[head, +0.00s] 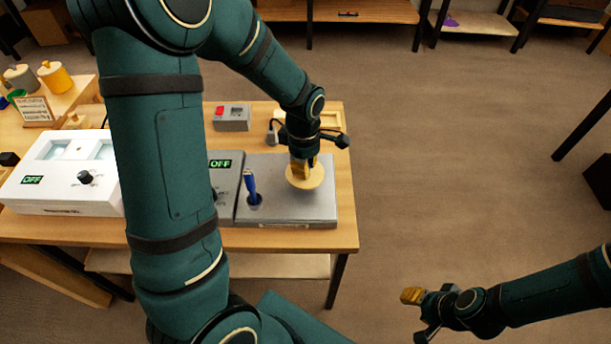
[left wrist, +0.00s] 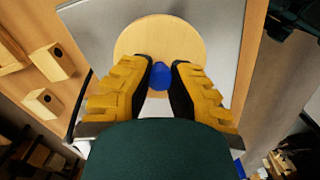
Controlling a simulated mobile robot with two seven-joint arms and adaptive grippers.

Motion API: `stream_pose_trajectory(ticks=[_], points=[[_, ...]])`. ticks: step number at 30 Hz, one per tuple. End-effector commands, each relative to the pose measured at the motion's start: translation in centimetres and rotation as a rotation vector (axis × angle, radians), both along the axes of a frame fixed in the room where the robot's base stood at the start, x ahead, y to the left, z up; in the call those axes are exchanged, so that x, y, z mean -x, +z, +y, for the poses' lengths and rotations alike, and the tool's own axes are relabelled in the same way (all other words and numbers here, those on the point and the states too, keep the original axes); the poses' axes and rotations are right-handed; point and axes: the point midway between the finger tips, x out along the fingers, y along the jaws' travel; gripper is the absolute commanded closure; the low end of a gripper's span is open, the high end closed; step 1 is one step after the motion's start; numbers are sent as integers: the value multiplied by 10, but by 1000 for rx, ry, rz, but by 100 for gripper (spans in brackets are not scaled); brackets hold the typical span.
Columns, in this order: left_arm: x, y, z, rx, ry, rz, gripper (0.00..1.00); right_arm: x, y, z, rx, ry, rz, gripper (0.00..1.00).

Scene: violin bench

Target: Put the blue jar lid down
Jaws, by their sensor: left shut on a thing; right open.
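The blue jar lid (head: 314,182) shows as a round pale wooden disc under my left gripper (head: 302,168). In the left wrist view the wooden disc (left wrist: 160,35) has a blue knob (left wrist: 161,76) between the fingertips of my left gripper (left wrist: 161,80), which is shut on it. The disc is over the grey plate (head: 310,213) at the right of the bench. I cannot tell whether it touches the plate. My right gripper (head: 412,297) is open and empty, low over the floor right of the bench.
A grey box with an OFF display (head: 220,165) and a white device (head: 62,190) are farther left. A small box with a red button (head: 232,117) is behind. The plate's front right is clear.

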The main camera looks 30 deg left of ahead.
Motion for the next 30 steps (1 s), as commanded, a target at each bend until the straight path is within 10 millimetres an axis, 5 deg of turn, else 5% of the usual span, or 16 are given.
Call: stream_pose_trajectory(ticks=[8,20,21,22,30], points=[[1,-35,0,0,1,3,100,-2,-10,0,1,-1,-5,53],[0,-39,0,0,1,1,100,-3,-13,0,1,-2,-7,53],[0,-38,0,0,1,1,72,-3,-12,0,1,-2,-7,53],[0,-38,0,0,1,1,61,-3,-12,0,1,-2,-7,53],[0,-38,0,0,0,1,61,-3,-12,0,1,-2,-7,53]])
